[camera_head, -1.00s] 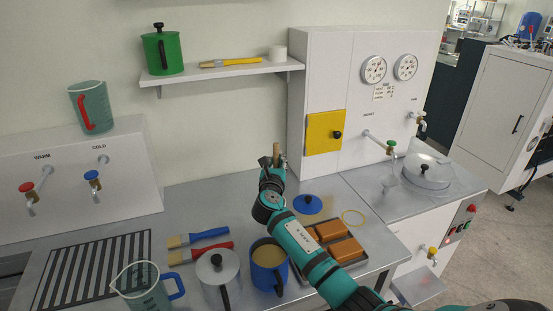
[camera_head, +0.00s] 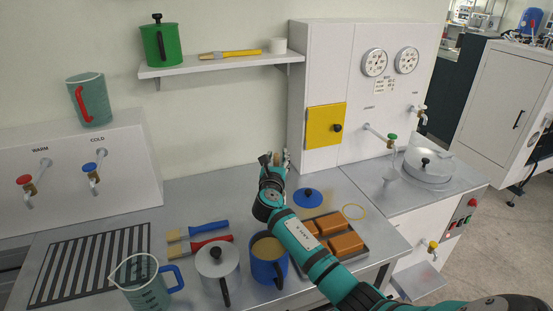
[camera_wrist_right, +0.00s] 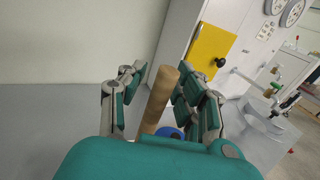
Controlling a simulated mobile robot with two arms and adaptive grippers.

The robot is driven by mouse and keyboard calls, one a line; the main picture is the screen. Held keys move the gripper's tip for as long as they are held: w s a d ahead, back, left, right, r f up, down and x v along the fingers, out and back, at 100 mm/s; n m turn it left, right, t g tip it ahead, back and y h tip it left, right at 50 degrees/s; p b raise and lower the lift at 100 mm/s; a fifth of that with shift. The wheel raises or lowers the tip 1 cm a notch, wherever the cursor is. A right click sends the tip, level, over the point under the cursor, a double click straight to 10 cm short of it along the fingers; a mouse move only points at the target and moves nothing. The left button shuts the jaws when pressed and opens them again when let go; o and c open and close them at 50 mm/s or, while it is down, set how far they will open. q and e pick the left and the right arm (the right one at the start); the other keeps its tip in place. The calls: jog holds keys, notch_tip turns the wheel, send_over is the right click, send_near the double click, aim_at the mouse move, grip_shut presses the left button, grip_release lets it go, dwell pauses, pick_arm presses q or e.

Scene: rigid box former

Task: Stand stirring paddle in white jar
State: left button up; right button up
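My right gripper (camera_head: 273,160) is over the back of the steel bench near the wall. Its fingers are spread apart, with a wooden stick, seemingly the stirring paddle's handle (camera_wrist_right: 159,98), between them in the wrist view. A gap shows between the stick and the left finger; the stick is close to the right finger and leans slightly. The paddle's lower end is hidden behind my gripper, so I cannot tell what it rests in. A small white jar-like vessel (camera_head: 278,45) stands on the wall shelf. No other white jar shows. My left gripper is out of view.
The wall shelf (camera_head: 215,66) also holds a green canister (camera_head: 160,46) and yellow brush. A blue mug (camera_head: 268,267), lidded pot (camera_head: 217,275), measuring jug (camera_head: 142,287), two brushes and a tray of orange blocks (camera_head: 342,243) crowd the front. A white cabinet (camera_head: 315,75) stands behind right.

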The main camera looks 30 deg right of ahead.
jog(key=shift+r, duration=0.1)
notch_tip(320, 180, up, 10)
dwell(0.5)
jog(key=shift+f, duration=0.2)
dwell(0.8)
